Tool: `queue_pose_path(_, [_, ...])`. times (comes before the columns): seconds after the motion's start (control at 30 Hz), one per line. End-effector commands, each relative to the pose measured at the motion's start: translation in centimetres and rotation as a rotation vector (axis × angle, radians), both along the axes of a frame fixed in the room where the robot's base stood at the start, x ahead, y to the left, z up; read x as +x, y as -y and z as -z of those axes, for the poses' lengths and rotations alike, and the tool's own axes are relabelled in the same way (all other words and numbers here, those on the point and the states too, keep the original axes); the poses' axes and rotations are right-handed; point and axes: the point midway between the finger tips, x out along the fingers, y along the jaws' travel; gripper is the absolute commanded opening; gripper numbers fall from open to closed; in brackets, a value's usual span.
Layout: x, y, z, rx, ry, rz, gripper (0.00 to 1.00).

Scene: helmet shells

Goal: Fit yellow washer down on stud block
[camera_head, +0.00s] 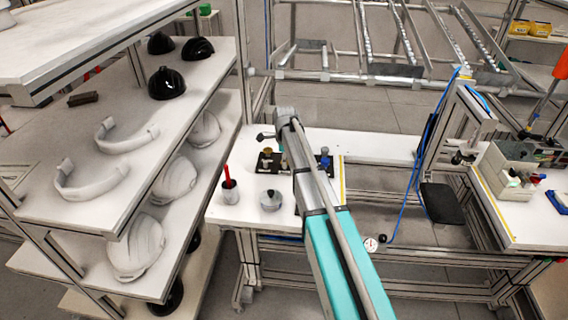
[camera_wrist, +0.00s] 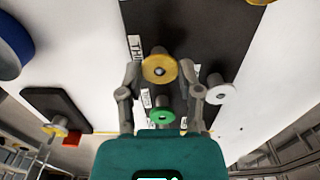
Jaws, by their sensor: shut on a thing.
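In the wrist view my gripper (camera_wrist: 161,72) is shut on a yellow washer (camera_wrist: 160,68), a round disc with a small dark centre, one finger at each side. A grey post (camera_wrist: 158,49) shows just beyond the washer. Whether the post runs through its hole, I cannot tell. Behind is a dark stud board (camera_wrist: 200,30) with a partly hidden white label. A green disc (camera_wrist: 162,116) and a white disc (camera_wrist: 220,94) sit on grey posts near the fingers.
A red-topped holder (camera_head: 228,185) and a round metal piece (camera_head: 271,199) stand on the bench left of my arm. A blue piece (camera_head: 325,158) stands right of it. Shelves with helmet shells (camera_head: 167,84) rise on the left. The bench (camera_head: 385,148) is clear farther right.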

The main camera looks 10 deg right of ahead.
Motion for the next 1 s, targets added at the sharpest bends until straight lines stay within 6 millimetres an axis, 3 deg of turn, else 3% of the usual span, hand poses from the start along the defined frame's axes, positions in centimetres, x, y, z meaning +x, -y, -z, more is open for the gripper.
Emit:
queue_pose_path(0.57, [0.0,0.0,-1.0,0.000,0.000,0.000,0.27])
queue_pose_path(0.9, [0.0,0.0,-4.0,0.000,0.000,0.001,0.27])
queue_pose_path(1.0, [-1.1,0.1,-5.2,0.000,0.000,0.001,0.27])
